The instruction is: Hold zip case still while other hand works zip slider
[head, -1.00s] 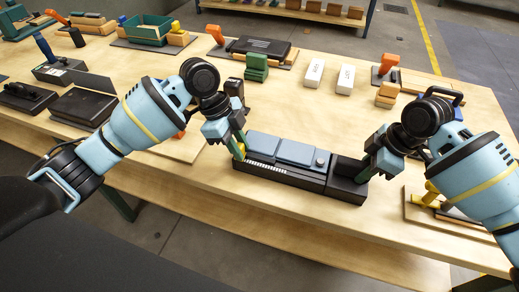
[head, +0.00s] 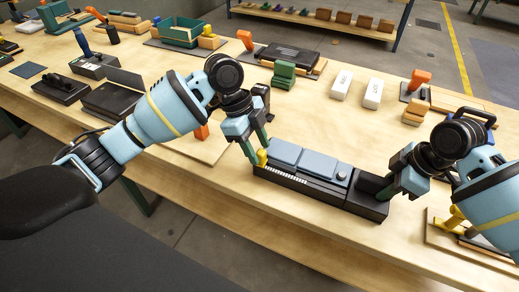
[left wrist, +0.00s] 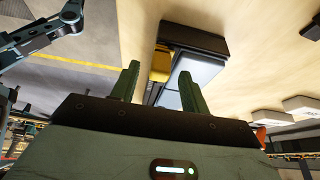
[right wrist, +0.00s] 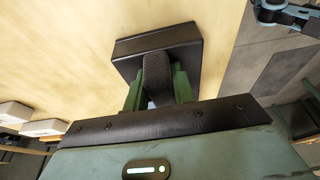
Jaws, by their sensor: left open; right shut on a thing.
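The zip case (head: 290,182) is a long black block with blue-grey panels on top, lying on the wooden table. A yellow slider (head: 262,158) stands at its left end and also shows in the left wrist view (left wrist: 161,64). My left gripper (head: 259,152) is open at the slider; in the left wrist view the slider appears between and beyond the fingers, and contact cannot be told. My right gripper (head: 388,190) is shut on a black upright tab (right wrist: 157,80) at the case's right end (right wrist: 158,45). The tab's sides are partly hidden by the fingers.
Two white blocks (head: 374,93), a green block (head: 284,75) and an orange-handled piece (head: 416,82) stand behind the case. A board with a yellow piece (head: 455,219) lies at the right. The table in front of the case is a narrow clear strip.

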